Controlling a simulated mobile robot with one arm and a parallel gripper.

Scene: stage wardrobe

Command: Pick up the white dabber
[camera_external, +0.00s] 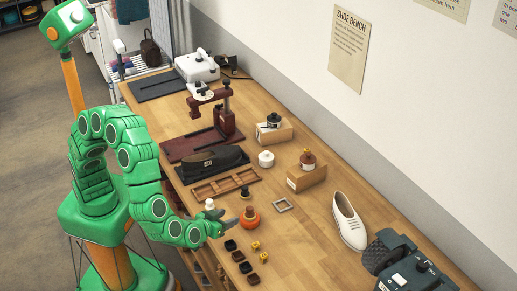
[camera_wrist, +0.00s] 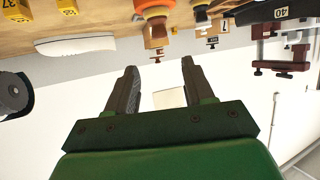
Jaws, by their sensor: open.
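My gripper (camera_external: 231,224) reaches low over the front edge, fingers pointing right, close to an orange dabber-like piece (camera_external: 250,218). In the wrist view my gripper (camera_wrist: 160,66) is open, with nothing held between its fingers. A round white jar (camera_external: 266,159) stands farther back.
A dark piece (camera_external: 245,192), a wooden tray (camera_external: 226,184) and a black brush-like block (camera_external: 212,161) lie behind. A white shoe (camera_external: 348,220) is at right. Bare wood lies between shoe and cubes.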

